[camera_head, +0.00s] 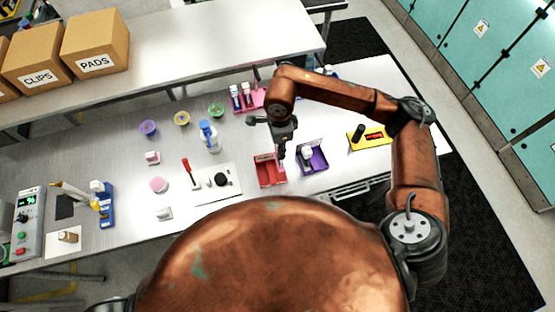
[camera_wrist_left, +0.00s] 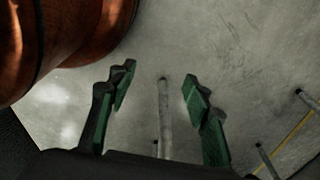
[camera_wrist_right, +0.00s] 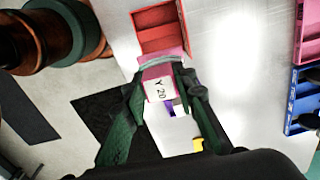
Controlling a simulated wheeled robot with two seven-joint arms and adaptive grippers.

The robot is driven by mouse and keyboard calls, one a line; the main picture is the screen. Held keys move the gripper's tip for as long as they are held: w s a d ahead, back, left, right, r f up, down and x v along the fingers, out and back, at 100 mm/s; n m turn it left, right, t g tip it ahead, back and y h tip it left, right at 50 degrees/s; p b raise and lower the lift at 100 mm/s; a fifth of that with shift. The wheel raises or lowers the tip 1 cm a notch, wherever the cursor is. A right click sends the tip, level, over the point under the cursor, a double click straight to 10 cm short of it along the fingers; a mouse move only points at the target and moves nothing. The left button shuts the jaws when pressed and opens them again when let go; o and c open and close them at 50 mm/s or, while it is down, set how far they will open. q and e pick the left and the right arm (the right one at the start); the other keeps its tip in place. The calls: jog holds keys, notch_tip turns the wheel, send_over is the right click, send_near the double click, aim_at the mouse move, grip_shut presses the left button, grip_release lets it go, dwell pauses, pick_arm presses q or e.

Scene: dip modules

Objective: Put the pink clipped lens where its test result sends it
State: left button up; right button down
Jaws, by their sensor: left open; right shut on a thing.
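My right gripper (camera_head: 282,152) is shut on a pink and white block, the pink clipped lens (camera_wrist_right: 160,82), whose white face reads "Y 20" in the right wrist view. It is held close to the red tray (camera_head: 264,178), at that tray's right side in the head view. The red tray also shows in the right wrist view (camera_wrist_right: 160,38), beyond the held block. A purple tray (camera_head: 317,166) with a white item in it stands just right of the red one. My left gripper (camera_wrist_left: 157,92) is open and empty above the floor, outside the head view.
A yellow holder (camera_head: 375,142) is farther right. A pink rack (camera_head: 250,106) with bottles stands behind the red tray. Boxes (camera_head: 95,42) sit on the rear table.

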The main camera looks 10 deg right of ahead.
jog(key=shift+w+a+f+p, duration=0.15)
jog(key=shift+w+f, duration=0.15)
jog(key=shift+f, duration=0.15)
jog(key=shift+w+d+f+p, duration=0.15)
jog(key=shift+w+f, duration=0.1)
jog(key=shift+f, duration=0.15)
jog(key=f, duration=0.1)
jog(key=f+p, duration=0.1)
jog(key=f, duration=0.1)
jog(key=shift+s+f, duration=0.3)
jog(key=shift+s, duration=0.1)
jog(key=shift+w+d+f, duration=0.1)
jog(key=shift+f, duration=0.3)
jog(key=shift+w+f, duration=0.1)
jog(key=shift+f, duration=0.25)
notch_tip(320, 180, down, 3)
jog(key=shift+r+p, duration=0.1)
jog(key=shift+p, duration=0.6)
jog(key=shift+f, duration=0.3)
jog(key=c, duration=1.6)
grip_release()
pick_arm(q)
jog(key=shift+s+a+r, duration=0.1)
jog(key=shift+s+r, duration=0.95)
jog(key=shift+r, duration=0.1)
